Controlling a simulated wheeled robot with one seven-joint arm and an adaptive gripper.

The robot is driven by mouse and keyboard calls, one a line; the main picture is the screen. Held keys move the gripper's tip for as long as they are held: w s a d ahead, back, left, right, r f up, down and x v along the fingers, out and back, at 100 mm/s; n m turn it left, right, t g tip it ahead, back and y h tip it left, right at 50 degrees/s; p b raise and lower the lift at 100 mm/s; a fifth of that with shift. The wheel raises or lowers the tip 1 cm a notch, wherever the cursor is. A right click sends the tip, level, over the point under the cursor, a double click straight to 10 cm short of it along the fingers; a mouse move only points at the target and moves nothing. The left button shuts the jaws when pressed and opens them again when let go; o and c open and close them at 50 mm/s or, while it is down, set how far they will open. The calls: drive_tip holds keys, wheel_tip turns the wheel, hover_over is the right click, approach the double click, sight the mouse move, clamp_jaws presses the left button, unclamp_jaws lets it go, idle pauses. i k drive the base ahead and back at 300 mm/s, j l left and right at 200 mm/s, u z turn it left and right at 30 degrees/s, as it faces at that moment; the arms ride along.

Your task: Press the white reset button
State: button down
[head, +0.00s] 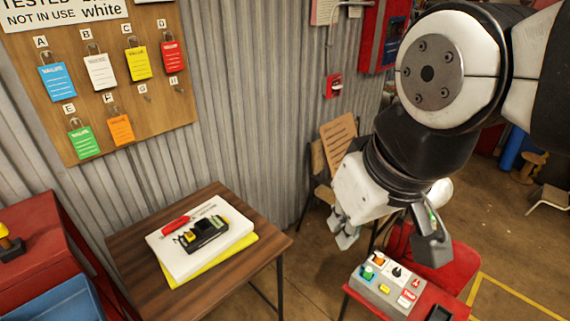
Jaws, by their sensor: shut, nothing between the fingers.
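A grey control box (376,292) sits on a red surface at the lower right. Its top carries a green button, an orange button, a black knob, a yellow button and red parts. I cannot clearly make out a white reset button among these small controls. My gripper (346,237) hangs above and to the left of the box in the picture, fingers pointing down.
A wooden table (258,261) at the centre left holds a white binder, a yellow folder and a small black device. A tag board (75,148) hangs on the corrugated wall. A red chair (448,270) stands behind the box. A red cabinet (40,225) is at left.

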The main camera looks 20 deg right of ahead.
sight(401, 300)
drive_tip(key=z, duration=1.15)
drive_tip(key=i+l+u, duration=0.2)
drive_tip(key=l, duration=0.2)
drive_tip(key=l+u, duration=0.2)
drive_tip(key=l, duration=0.2)
